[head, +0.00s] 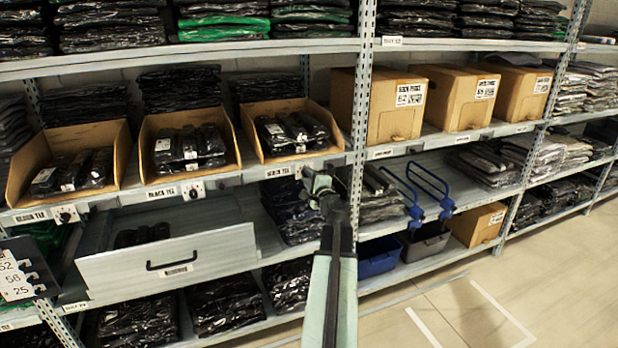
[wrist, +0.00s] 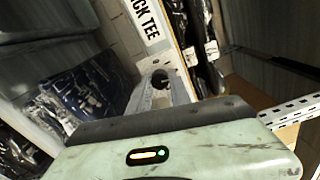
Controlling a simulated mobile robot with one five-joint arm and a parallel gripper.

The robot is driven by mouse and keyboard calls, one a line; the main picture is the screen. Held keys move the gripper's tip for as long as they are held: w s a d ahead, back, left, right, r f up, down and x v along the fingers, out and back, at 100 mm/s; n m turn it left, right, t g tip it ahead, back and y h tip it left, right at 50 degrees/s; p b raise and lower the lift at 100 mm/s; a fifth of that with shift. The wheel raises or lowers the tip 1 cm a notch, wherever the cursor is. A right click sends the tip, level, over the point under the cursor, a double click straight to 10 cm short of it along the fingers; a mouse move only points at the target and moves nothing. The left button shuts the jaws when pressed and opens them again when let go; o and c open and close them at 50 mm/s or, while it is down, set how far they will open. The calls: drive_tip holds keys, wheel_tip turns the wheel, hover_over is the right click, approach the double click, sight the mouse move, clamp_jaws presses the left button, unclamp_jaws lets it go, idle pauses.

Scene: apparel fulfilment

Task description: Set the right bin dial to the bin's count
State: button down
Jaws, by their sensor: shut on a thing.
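The right bin (head: 327,122) is an open-front cardboard bin on the middle shelf in the head view, with several dark bagged garments inside. A label strip (head: 277,172) sits on the shelf edge below it. My gripper (head: 319,184) is at the shelf edge just right of that label and hides the right bin dial in the head view. In the wrist view, the dark round knob of the right bin dial (wrist: 160,78) shows between the grey fingertips, and my gripper is shut on it. A label ending in "CK TEE" (wrist: 146,22) is beside it. The dial's reading is hidden.
The middle bin's dial (head: 193,190) and the left bin's dial (head: 66,214) are on the same shelf edge. A pulled-out drawer (head: 166,262) with a black handle juts out below. A number board (head: 17,272) is at far left. The floor at right is clear.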

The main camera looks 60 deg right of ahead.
drive_tip(key=shift+n, duration=0.3)
drive_tip(key=c, duration=1.2)
unclamp_jaws()
drive_tip(key=shift+a, duration=0.1)
drive_tip(key=v, duration=0.7)
drive_tip(key=shift+s+a, duration=0.25)
drive_tip(key=shift+s, duration=0.05)
